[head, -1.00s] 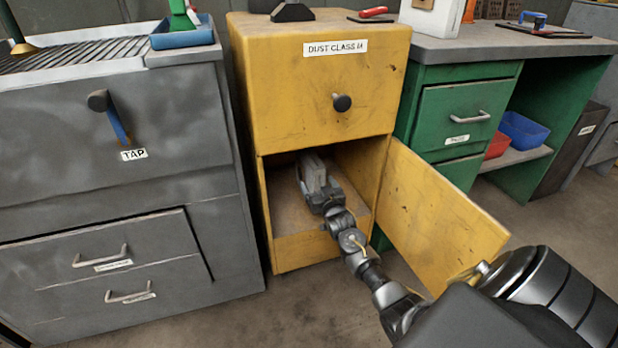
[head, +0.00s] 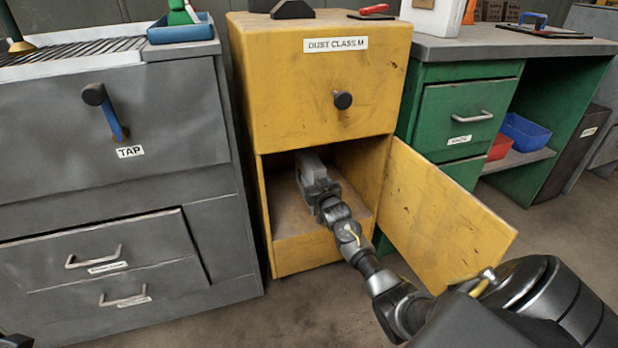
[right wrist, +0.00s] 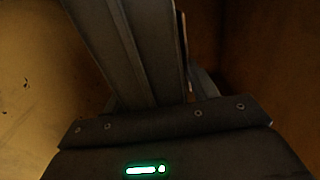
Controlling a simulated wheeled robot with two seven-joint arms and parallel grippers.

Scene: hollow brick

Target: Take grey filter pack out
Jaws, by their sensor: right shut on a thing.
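The yellow cabinet (head: 275,95) labelled DUST CLASS M stands in the middle of the head view. Its lower compartment is open, with the door (head: 440,205) swung out to the right. My right arm reaches in, and my right gripper (head: 315,186) is shut on the grey filter pack (head: 309,166) inside. The pack's far end and underside are hidden. In the right wrist view the pack (right wrist: 130,50) runs up from the gripper (right wrist: 155,105) between the compartment walls.
The compartment floor (head: 287,215) is bare around the pack. A grey TAP cabinet (head: 110,190) stands close on the left. A green bench (head: 465,85) with red and blue bins stands on the right. The open door stands close to my right arm.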

